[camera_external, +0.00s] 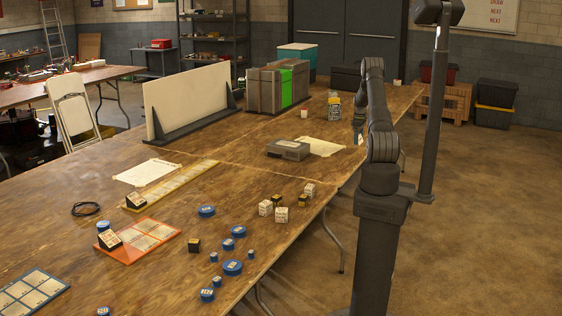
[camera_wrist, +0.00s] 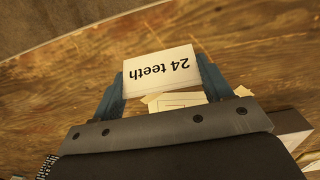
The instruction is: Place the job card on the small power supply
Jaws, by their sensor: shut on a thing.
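A white card (camera_wrist: 160,70) reading "24 teeth", upside down in the wrist view, is between the two blue fingers of my gripper (camera_wrist: 165,85). It looks like the job card, and the fingers are shut on it. In the external view my gripper (camera_external: 358,128) hangs over the right edge of the table, partly hidden by my arm; I cannot make out the card there. A flat grey box (camera_external: 289,149) with a label on top lies mid-table, left of my gripper. It may be the small power supply, but I cannot tell for sure.
A cream sheet (camera_external: 321,146) lies beside the grey box. A labelled jar (camera_external: 333,106) stands near my gripper. White and black cubes (camera_external: 281,214) and blue discs (camera_external: 232,267) sit nearer the camera. A white upright panel (camera_external: 188,101) and grey-green cases (camera_external: 277,88) stand farther back.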

